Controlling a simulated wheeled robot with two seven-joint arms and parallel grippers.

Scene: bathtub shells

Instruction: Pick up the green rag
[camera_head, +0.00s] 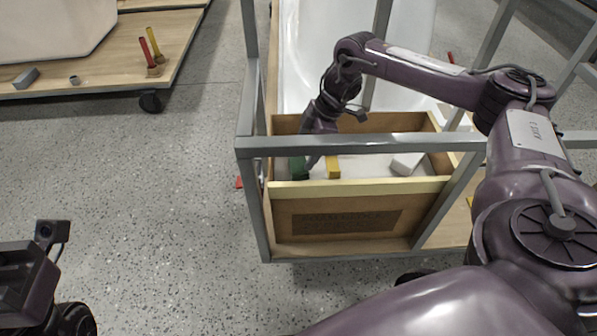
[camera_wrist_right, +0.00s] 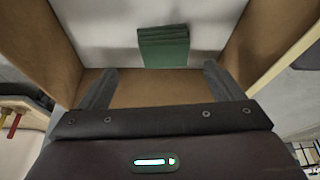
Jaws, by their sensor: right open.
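The green rag (camera_wrist_right: 164,47) is a folded square lying on the white floor of the wooden box, seen in the right wrist view ahead of and between my right gripper's fingers. In the head view the green rag (camera_head: 299,168) shows partly at the left end of the box, beside the gripper. My right gripper (camera_head: 311,160) reaches down into the box. In the right wrist view the right gripper (camera_wrist_right: 160,76) is open and empty, its fingers wide apart. The rag lies apart from the fingers. My left arm shows at the lower left; its fingertips are not visible.
The wooden box (camera_head: 289,222) stands inside a grey metal frame (camera_head: 350,146) whose front bar crosses above it. A yellow block (camera_head: 333,167) and a white block (camera_head: 406,163) are in the box. A white bathtub (camera_head: 305,60) lies behind.

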